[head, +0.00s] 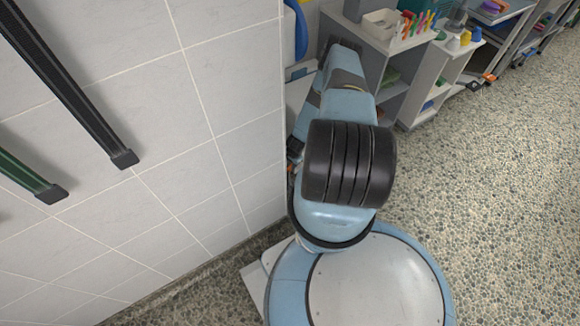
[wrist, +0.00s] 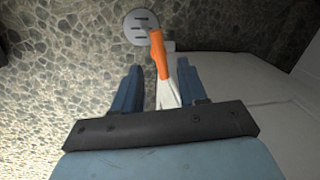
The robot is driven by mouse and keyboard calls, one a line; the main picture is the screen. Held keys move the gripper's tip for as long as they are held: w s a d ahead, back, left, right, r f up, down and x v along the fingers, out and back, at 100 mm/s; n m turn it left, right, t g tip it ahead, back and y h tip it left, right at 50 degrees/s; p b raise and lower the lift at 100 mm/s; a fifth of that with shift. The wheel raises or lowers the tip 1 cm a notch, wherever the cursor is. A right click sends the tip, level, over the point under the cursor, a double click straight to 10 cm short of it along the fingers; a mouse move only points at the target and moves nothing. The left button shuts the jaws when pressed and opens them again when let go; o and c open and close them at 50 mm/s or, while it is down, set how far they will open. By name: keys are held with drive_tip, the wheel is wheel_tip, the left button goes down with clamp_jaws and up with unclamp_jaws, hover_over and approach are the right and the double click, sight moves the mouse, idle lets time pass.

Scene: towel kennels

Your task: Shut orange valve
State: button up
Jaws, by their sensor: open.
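The orange valve handle (wrist: 158,52) shows in the wrist view as a slim orange lever just beyond and between my fingertips. A pale grey-white piece (wrist: 167,95) continues from its lower end towards my palm. My gripper (wrist: 159,68) is open, with one blue finger on each side of the handle. The right finger looks closer to the pale piece; I cannot tell whether they touch. In the head view my arm hides the gripper. A small orange patch (head: 293,149) shows beside the arm there; I cannot tell whether it is the valve.
A tiled wall (head: 150,130) stands close on the left, with dark rails (head: 70,90) on it. Grey shelves (head: 410,62) with small items stand behind the arm. The pebbled floor (head: 480,190) is open to the right. A round slotted grey disc (wrist: 133,28) lies beyond the handle.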

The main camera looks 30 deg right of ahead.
sight(289, 168)
drive_tip(key=shift+w+a+f, duration=0.1)
drive_tip(key=shift+w+f, duration=0.1)
drive_tip(key=shift+f, duration=0.75)
drive_tip(key=shift+w+f, duration=0.15)
drive_tip(key=shift+f, duration=0.8)
drive_tip(key=shift+c, duration=0.4)
clamp_jaws()
